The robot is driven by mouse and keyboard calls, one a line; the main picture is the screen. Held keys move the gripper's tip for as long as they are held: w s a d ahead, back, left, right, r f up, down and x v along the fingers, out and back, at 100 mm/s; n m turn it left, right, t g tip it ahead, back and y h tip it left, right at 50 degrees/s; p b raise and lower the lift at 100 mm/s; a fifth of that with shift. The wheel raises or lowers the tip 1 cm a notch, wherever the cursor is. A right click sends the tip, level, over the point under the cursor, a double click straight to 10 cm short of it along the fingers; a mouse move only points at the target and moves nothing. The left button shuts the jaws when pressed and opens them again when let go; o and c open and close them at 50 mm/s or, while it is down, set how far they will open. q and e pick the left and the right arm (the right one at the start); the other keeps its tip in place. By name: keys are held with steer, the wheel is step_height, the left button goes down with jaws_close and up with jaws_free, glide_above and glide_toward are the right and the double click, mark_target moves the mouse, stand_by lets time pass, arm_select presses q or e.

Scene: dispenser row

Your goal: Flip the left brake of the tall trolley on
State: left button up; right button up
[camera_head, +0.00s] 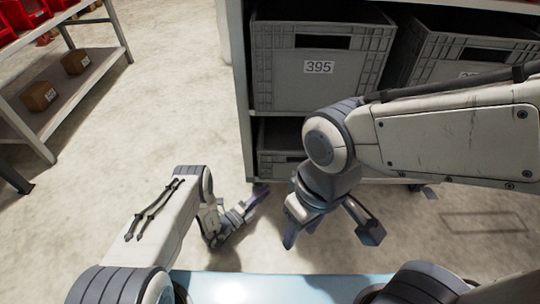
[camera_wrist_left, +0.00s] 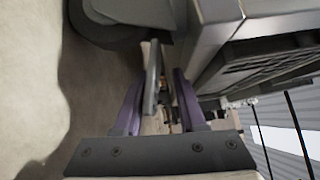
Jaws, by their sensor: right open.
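The tall trolley (camera_head: 243,95) has a grey frame and holds grey crates. Its lower left corner is beside my left gripper (camera_head: 250,205) in the head view. In the left wrist view, a dark caster wheel (camera_wrist_left: 105,22) shows at the upper left under the trolley frame (camera_wrist_left: 215,40). A narrow dark grey lever, which looks like the left brake (camera_wrist_left: 152,75), points between the purple-lined fingers of my left gripper (camera_wrist_left: 158,100). My right gripper (camera_head: 330,235) is open and empty in front of the trolley.
A crate labelled 395 (camera_head: 318,65) is on the trolley, with another crate (camera_head: 465,60) to its right. A shelf rack (camera_head: 75,85) with small brown boxes and red bins stands at the far left. The floor (camera_head: 180,90) between rack and trolley is clear.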

arm_select(q)
steer(key=s+a+r+n+g+y+p, duration=0.15)
steer(key=s+a+r+p, duration=0.25)
steer(key=s+a+p, duration=0.4)
steer(key=d+r+m+g+h+p, duration=0.1)
steer(key=d+r+m+g+p, duration=0.2)
steer(key=r, duration=0.6)
steer(key=d+r+m+g+h+p, duration=0.1)
steer(key=d+r+m+g+p, duration=0.3)
steer(key=r, duration=0.5)
steer(key=d+r+m+g+h+p, duration=0.1)
steer(key=d+r+m+g+p, duration=0.3)
steer(key=r+m, duration=0.3)
steer(key=shift+w+d+r+h+p, duration=0.35)
steer(key=shift+r+p, duration=0.15)
steer(key=shift+r, duration=0.95)
